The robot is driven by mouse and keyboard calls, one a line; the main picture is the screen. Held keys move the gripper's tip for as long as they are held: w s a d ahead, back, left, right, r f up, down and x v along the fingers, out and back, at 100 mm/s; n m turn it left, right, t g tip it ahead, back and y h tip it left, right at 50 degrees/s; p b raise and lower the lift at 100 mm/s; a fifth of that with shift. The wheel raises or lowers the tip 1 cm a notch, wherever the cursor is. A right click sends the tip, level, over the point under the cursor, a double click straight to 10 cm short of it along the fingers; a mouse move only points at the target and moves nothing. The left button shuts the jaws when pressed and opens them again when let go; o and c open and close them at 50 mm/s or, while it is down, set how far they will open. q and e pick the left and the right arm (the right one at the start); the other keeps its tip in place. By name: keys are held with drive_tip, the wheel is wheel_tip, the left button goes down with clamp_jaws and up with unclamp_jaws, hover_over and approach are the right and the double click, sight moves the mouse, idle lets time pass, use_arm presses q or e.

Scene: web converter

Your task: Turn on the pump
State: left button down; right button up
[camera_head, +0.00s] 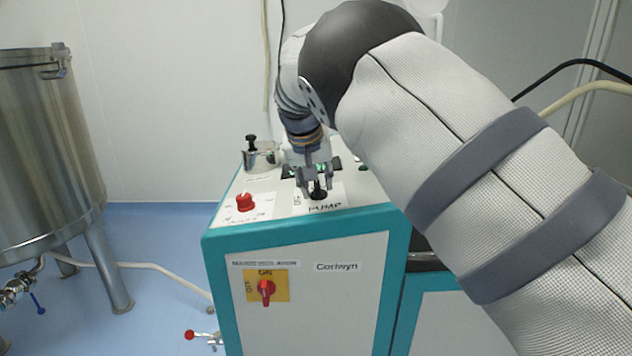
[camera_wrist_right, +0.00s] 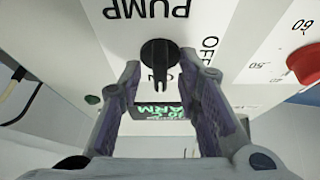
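The pump knob (camera_head: 319,191) is black and sits on top of the teal and white cabinet, beside the printed word PUMP. It also shows in the right wrist view (camera_wrist_right: 160,53), with OFF printed to its right and lettering that looks like ON partly hidden by its handle. The handle points down in that view. My right gripper (camera_head: 318,176) is over the knob from above. In the wrist view its fingers (camera_wrist_right: 160,65) are apart, one on each side of the knob, with visible gaps. My left gripper is not in view.
A red knob (camera_head: 245,202) and a green-lit display (camera_head: 322,168) share the cabinet top. A red main switch (camera_head: 266,290) on a yellow plate is on the front. A steel tank (camera_head: 45,150) stands at left. Blue floor (camera_head: 150,235) lies between.

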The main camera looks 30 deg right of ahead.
drive_tip(key=v, duration=1.2)
